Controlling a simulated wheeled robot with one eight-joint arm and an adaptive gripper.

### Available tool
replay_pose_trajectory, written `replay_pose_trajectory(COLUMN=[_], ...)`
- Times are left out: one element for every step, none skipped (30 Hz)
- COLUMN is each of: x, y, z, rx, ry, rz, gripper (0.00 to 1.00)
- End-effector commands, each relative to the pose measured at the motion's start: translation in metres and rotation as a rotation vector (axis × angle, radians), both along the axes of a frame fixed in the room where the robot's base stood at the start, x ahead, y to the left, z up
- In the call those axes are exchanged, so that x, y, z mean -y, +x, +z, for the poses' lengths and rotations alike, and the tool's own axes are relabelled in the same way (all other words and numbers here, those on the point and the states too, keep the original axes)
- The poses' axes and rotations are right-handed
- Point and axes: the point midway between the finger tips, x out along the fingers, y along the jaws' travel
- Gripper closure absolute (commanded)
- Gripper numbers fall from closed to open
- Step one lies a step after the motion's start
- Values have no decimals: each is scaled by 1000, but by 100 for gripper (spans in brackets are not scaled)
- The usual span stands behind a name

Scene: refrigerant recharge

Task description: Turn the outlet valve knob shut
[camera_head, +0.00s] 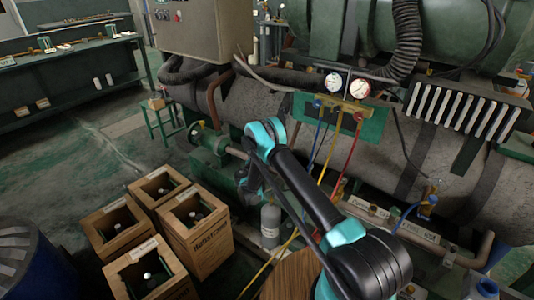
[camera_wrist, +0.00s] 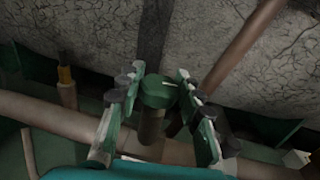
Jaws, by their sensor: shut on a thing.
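The outlet valve knob (camera_wrist: 157,92) is a round green cap on a short upright brown stem, in the middle of the wrist view. The stem rises from a brown pipe (camera_wrist: 60,118). My gripper (camera_wrist: 159,80) is shut on the knob, with one finger at its left and one at its right. Dark pads line the fingers. In the camera_head view my black and teal arm reaches toward the green pump housing, and I cannot make out the knob there.
A grey cracked tank (camera_head: 400,150) lies behind the valve. The gauge manifold (camera_head: 347,98) has blue, yellow and red hoses hanging close to my arm. Open floor (camera_head: 60,165) lies farther left.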

Motion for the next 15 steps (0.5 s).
replay_pose_trajectory(x=[-1, -1, -1, -1, -1, 0, 0, 0, 0, 0, 0, 0, 0, 0, -1], y=[0, 0, 0, -1, -1, -1, -1, -1, -1, -1, -1, -1, -1, -1, -1], z=[0, 0, 0, 0, 0, 0, 0, 0, 0, 0, 0, 0, 0, 0, 0], rx=[0, 0, 0, -1, -1, -1, -1, -1, -1, -1, -1, -1, -1, -1, -1], ry=[0, 0, 0, 0, 0, 0, 0, 0, 0, 0, 0, 0, 0, 0, 0], rz=[-16, -22, -29, -32, -34, -34, -33, -33, -33, -33, -33, -33, -33, -33, -32], gripper=[94, 94, 94, 94, 94, 94, 94, 94, 94, 94, 94, 61, 57, 54, 49])
